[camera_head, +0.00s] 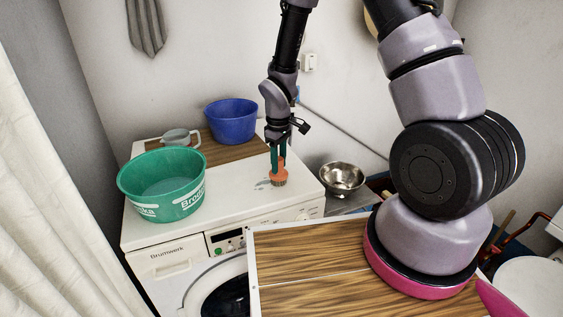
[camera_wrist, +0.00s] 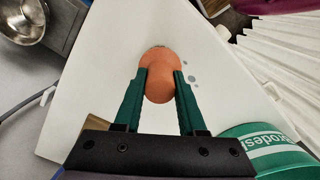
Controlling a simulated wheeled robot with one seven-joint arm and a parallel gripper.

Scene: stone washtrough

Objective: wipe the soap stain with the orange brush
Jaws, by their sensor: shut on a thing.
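My gripper (camera_head: 277,160) has green fingers and is shut on the orange brush (camera_head: 279,177) above the white washing machine top (camera_head: 235,205). The brush is upright, with its dark bristles down at the white surface; I cannot tell whether they touch it. In the wrist view the orange brush (camera_wrist: 160,75) sits between the fingertips. The soap stain (camera_head: 262,184) shows as small grey-blue spots just left of the brush. In the wrist view the stain (camera_wrist: 190,78) shows as grey spots just right of the brush. Part of it may be hidden under the brush.
A green tub (camera_head: 163,205) stands on the left of the machine top. Behind it are a grey watering can or pot (camera_head: 177,137) and a blue bowl (camera_head: 231,128) on a wooden board. A metal bowl (camera_head: 342,177) stands to the right.

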